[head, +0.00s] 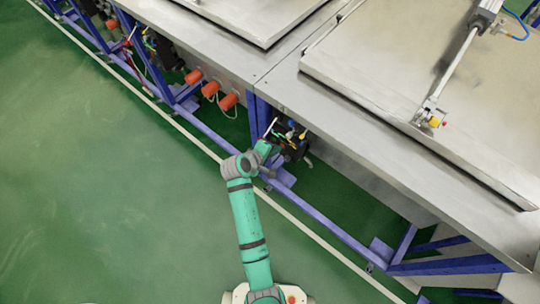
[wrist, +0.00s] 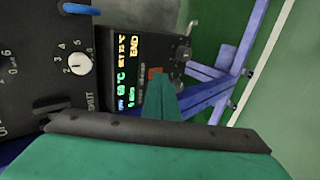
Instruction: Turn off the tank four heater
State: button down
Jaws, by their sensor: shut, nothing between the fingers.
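A dark control box (head: 292,142) hangs under the near edge of the steel table in the head view. In the wrist view it shows a black panel (wrist: 35,60) with a white dial knob (wrist: 79,63) and numbers around it. Beside it is a lit display (wrist: 128,75) with green and yellow characters, including "END". A small red-orange switch (wrist: 154,73) sits next to the display, partly hidden; I cannot tell its position. My green gripper (head: 267,150) is shut and empty at the box. In the wrist view its tip (wrist: 163,95) is close to the switch; contact is unclear.
Steel tanks with flat lids (head: 400,75) stand on blue frames (head: 330,228). A pneumatic cylinder (head: 462,55) crosses the right lid. Several orange plugs (head: 210,89) hang under the left table. The green floor (head: 110,160) to the left is clear.

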jog(key=shift+w+d, duration=0.15)
jog(key=shift+w, duration=0.1)
jog(key=shift+w+d, duration=0.15)
jog(key=shift+d, duration=0.15)
jog(key=shift+a, duration=0.1)
jog(key=shift+a+r, duration=0.1)
jog(key=shift+a, duration=0.15)
jog(key=shift+d+r, duration=0.15)
jog(key=shift+r, duration=0.6)
